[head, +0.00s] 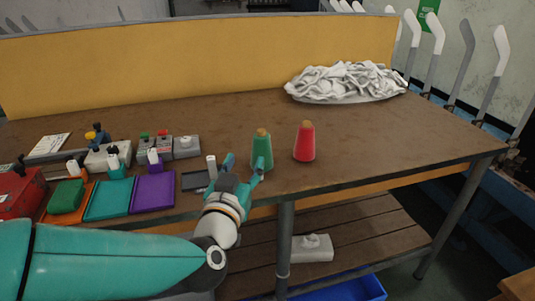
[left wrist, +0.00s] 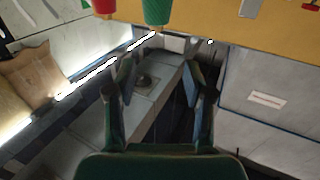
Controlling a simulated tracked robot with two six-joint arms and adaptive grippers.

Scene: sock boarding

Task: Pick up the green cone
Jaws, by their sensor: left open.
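The green cone (head: 262,153) stands upright on the brown table near its front edge, with a tan tip on top. My left gripper (head: 244,167) is open, low at the front edge, just left of and in front of the green cone; its fingers partly overlap the cone's lower side in the head view. In the left wrist view the open fingers (left wrist: 158,80) are empty, and the green cone (left wrist: 157,11) shows cut off at the top edge, beyond the fingertips. My right gripper is not in view.
A red cone (head: 304,143) stands close to the right of the green one. A white crumpled pile (head: 345,80) lies at the back right. Coloured mats (head: 108,200) and small grey holders (head: 186,147) are at left. The table's right side (head: 400,140) is clear.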

